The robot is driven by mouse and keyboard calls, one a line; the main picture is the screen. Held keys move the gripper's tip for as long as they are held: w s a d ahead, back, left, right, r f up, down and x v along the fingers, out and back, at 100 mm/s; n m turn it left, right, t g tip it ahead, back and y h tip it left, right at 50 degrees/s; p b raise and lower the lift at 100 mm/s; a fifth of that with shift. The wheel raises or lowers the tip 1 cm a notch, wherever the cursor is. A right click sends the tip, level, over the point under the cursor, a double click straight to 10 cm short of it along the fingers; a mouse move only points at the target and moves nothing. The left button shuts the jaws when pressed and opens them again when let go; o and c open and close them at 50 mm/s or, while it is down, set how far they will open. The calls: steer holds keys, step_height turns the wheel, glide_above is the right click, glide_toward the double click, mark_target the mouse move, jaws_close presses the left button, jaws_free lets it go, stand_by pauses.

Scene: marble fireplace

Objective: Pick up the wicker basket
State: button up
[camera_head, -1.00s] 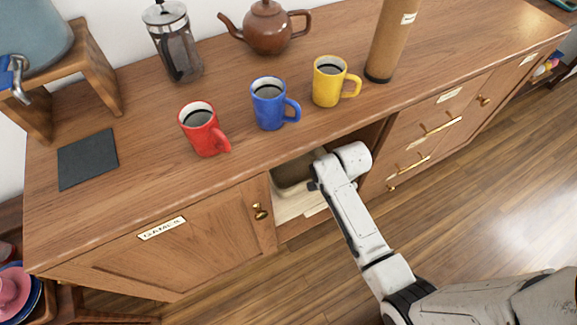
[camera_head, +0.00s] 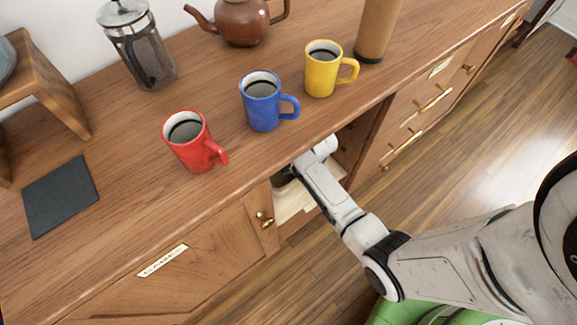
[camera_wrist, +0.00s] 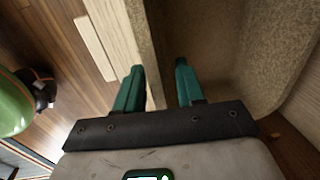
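In the wrist view a beige, speckled bin-like thing (camera_wrist: 272,65), which I take to be the wicker basket, fills the upper right. I look into its hollow. I cannot make out any weave. My gripper (camera_wrist: 157,82) has two green fingers standing apart. A pale upright edge runs between them, with the left finger on its outer side and the right finger on the hollow side. I cannot tell whether either finger touches it. In the head view my arm reaches into the open cabinet compartment under the counter, and the gripper and most of the basket are hidden there.
The counter (camera_head: 120,190) overhangs the compartment closely. A red mug (camera_head: 190,142), blue mug (camera_head: 262,104) and yellow mug (camera_head: 320,72) stand near its front edge. A cabinet door (camera_head: 215,265) is left of the opening and drawers (camera_head: 425,110) are right. A pale shelf-like surface (camera_head: 295,203) shows inside.

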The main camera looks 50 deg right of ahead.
steer(key=shift+f, duration=0.8)
steer(key=shift+c, duration=0.2)
jaws_close()
steer(key=shift+w, duration=0.1)
